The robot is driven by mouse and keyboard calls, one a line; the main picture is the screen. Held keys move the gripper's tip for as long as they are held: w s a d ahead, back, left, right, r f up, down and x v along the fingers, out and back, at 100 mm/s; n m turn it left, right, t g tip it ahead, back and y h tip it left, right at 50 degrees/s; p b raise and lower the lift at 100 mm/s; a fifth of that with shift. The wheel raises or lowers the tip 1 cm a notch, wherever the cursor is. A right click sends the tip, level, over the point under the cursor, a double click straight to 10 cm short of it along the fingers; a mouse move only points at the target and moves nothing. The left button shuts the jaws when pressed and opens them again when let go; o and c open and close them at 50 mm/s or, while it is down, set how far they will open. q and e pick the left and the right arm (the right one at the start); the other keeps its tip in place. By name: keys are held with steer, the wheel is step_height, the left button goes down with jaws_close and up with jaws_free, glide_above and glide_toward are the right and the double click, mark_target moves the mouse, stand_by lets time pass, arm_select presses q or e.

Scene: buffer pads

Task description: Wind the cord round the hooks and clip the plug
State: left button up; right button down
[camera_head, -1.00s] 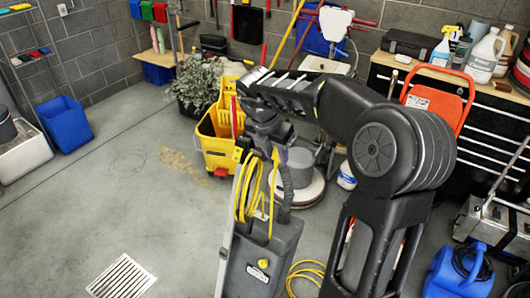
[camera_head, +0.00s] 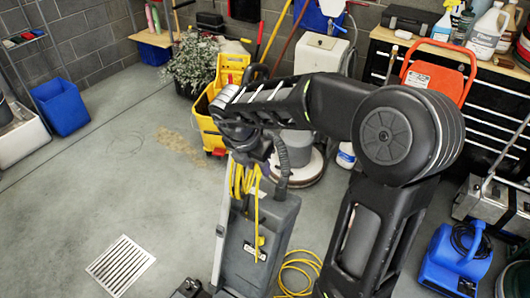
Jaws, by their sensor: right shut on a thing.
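A grey upright floor machine (camera_head: 268,222) stands on the floor at centre-bottom. Yellow cord (camera_head: 245,181) hangs in several strands at its upper part, just below my right gripper. One strand runs down the machine's front to a small yellow piece (camera_head: 260,241), perhaps the plug. More yellow cord (camera_head: 297,268) lies coiled on the floor to the right. My right gripper (camera_head: 244,153) is at the machine's top, shut on what looks like the cord; its fingertips are hard to make out. The hooks are hidden by the gripper and cord. My left gripper cannot be made out.
A yellow mop bucket (camera_head: 211,132) and a round-based floor machine (camera_head: 301,190) stand behind. A blue blower (camera_head: 452,262) and a metal case (camera_head: 485,202) are at right. Floor left of the machine is open, with a drain grate (camera_head: 120,265).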

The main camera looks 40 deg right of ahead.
step_height(320, 180, down, 24)
steer(key=a+b, duration=0.2)
steer(key=b, duration=1.3)
steer(key=shift+s+a+r, duration=0.25)
steer(key=shift+s+a, duration=0.05)
steer(key=d+p, duration=0.1)
steer(key=p, duration=0.1)
steer(key=d+p, duration=0.1)
steer(key=p, duration=0.1)
steer(key=w+d+f+p, duration=0.1)
steer(key=p, duration=0.1)
steer(key=shift+d, duration=0.1)
steer(key=shift+d+r, duration=0.1)
